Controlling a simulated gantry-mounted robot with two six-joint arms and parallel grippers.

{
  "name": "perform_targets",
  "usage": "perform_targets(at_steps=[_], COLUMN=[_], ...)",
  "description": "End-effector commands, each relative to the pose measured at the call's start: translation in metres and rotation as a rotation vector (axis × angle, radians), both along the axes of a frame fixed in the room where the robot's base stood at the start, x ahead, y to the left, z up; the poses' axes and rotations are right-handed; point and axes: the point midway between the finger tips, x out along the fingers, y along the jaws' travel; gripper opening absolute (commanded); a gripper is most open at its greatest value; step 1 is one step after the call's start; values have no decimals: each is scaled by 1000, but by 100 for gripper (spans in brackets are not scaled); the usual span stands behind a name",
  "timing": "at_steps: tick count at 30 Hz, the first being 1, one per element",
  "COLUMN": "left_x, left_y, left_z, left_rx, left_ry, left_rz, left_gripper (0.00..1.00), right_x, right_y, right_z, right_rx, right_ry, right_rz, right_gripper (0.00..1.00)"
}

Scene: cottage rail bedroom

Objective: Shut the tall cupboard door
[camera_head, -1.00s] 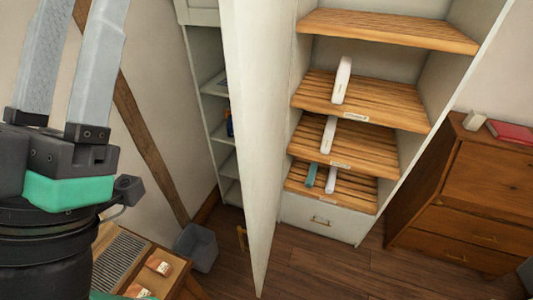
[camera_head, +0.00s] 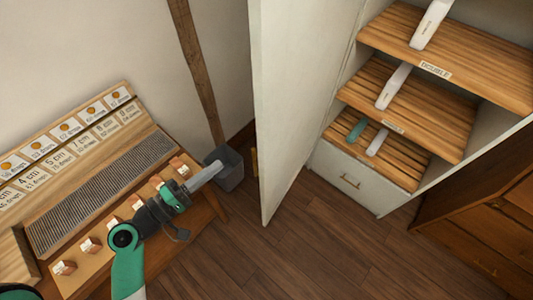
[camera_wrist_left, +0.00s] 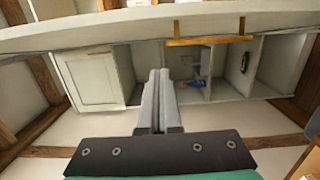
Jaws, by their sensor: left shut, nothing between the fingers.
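The tall cupboard door (camera_head: 287,110) is a pale panel standing wide open in the head view, swung out from the left side of the cupboard (camera_head: 348,178). In the left wrist view the door (camera_wrist_left: 95,33) crosses the top as a pale band with a wooden bar handle (camera_wrist_left: 210,40). The handle also peeks past the door's left edge in the head view (camera_head: 254,163). My left gripper (camera_head: 217,167) is shut and empty, left of the door's outer face, with a visible gap. Its fingers (camera_wrist_left: 157,75) are together in the wrist view, below the door band. My right gripper is out of view.
A wooden desk with several card slots (camera_head: 75,175) and small blocks lies left, under my left arm. A grey bin (camera_head: 228,170) stands between the desk and the door. Cupboard shelves (camera_head: 470,65) hold white items. A brown dresser (camera_head: 490,235) is at right. The wooden floor ahead is clear.

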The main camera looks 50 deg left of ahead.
Motion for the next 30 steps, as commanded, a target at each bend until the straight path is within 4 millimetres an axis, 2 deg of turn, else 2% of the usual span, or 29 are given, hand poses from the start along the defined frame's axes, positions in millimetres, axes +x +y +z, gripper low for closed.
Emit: perform_targets(at_steps=[5,8,10,19,21,24,30], left_x=[11,27,41,106,106,109,111], left_y=[-1,-2,-2,-3,-19,-31,-40], left_z=[-4,-6,5,5,5,4,2], left_rx=[10,14,8,9,8,8,9], left_ry=[1,-4,0,-1,3,3,1], left_rz=[-9,-11,-11,-8,-10,-8,-4], left_gripper=[0,0,0,0,0,0,0], right_x=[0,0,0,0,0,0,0], right_y=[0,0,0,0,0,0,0], right_z=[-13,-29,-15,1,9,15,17], right_rx=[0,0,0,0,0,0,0], right_ry=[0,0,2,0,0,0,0], right_rz=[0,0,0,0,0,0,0], right_gripper=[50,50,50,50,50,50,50])
